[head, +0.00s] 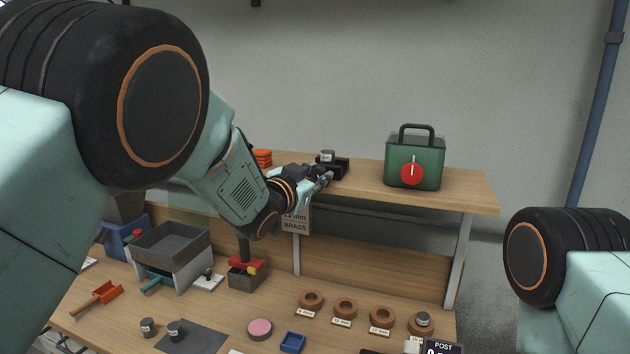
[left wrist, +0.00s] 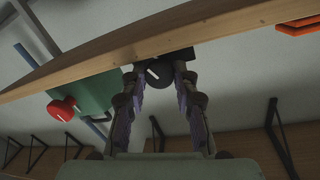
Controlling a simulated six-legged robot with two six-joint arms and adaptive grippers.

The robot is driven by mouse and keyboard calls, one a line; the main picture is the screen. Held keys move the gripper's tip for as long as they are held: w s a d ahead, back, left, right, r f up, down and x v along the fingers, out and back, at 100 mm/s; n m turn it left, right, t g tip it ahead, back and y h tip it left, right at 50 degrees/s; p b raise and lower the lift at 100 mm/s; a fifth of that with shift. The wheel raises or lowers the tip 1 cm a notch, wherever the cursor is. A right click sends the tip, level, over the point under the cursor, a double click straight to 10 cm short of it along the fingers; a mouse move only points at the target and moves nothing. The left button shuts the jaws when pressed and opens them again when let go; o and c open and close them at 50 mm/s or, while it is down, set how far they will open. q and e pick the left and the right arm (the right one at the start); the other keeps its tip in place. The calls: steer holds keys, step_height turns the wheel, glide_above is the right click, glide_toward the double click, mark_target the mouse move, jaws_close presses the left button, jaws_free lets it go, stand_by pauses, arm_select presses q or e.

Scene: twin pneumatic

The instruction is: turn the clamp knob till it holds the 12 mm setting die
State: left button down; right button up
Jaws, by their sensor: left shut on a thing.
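The black clamp (head: 341,168) sits on the raised shelf near its front edge. A small grey cylinder (head: 328,156), seemingly the setting die, stands in or on it; its size marking is unreadable. My left gripper (head: 325,180) reaches the front of the clamp. In the left wrist view, the gripper (left wrist: 168,85) is shut on the round black clamp knob (left wrist: 160,73), which has a pale line across its face. The knob is between the fingertips, below the wooden shelf edge in that picture. Whether the clamp's jaws touch the die cannot be told. My right gripper is outside the view.
The green case (head: 428,160) with a red dial stands right of the clamp on the shelf (head: 468,190). Orange pieces (head: 262,157) lie to the left. Below, the bench holds several brown rings (head: 345,307), a grey bin (head: 170,245) and a red-topped fixture (head: 246,272).

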arm_select(q)
steer(key=shift+r, duration=0.1)
steer(key=c, duration=1)
jaws_free()
steer(key=n+p, duration=0.3)
steer(key=shift+n, duration=0.4)
steer(key=shift+s+a, duration=0.2)
steer(key=b+v, duration=0.2)
steer(key=v, duration=0.6)
steer(key=s+a+f+n+g+y+b, duration=0.1)
steer(key=s+a+f, duration=0.2)
steer(key=f, duration=0.6)
steer(key=s+a+f+g+y+b, duration=0.2)
steer(key=s+a+f, duration=0.1)
steer(key=f, duration=0.6)
steer(key=s+a+f+n+g+y+b, duration=0.1)
steer(key=s+a+f, duration=0.3)
steer(key=f, duration=0.6)
steer(key=shift+s+n+g+y+b, duration=0.2)
steer(key=shift+n+g+y+b, duration=0.1)
steer(key=shift+g+y+b, duration=0.3)
